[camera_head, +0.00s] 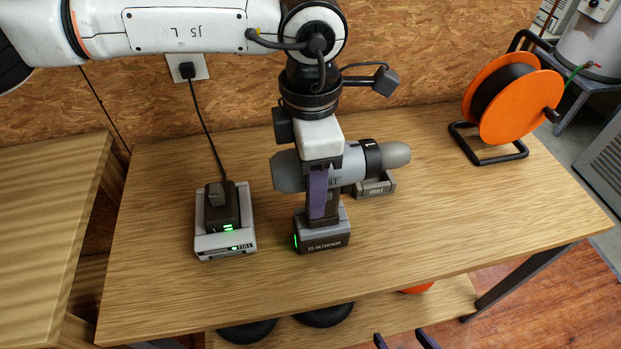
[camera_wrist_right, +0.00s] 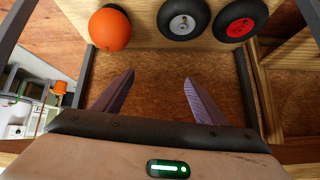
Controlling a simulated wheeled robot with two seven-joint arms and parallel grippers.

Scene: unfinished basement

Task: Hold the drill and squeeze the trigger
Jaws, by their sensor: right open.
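The drill (camera_head: 371,158) is grey and black and stands upright on its battery base (camera_head: 322,241) on the wooden table, its rounded grey end to the right. My left gripper (camera_head: 318,200) reaches down over the drill from above. One purple finger lies along the handle; the other is hidden, so its grip is unclear. The trigger cannot be made out. My right gripper (camera_head: 404,341) shows only its fingertips at the bottom edge, in front of the table and away from the drill. In the right wrist view the right gripper (camera_wrist_right: 159,77) is open and empty.
A charger (camera_head: 225,244) with a battery stands left of the drill, its cord running to a wall socket. A small grey block (camera_head: 375,187) lies behind the drill. An orange cable reel (camera_head: 515,100) is at the right. An orange ball-like object (camera_wrist_right: 110,30) and wheels are below.

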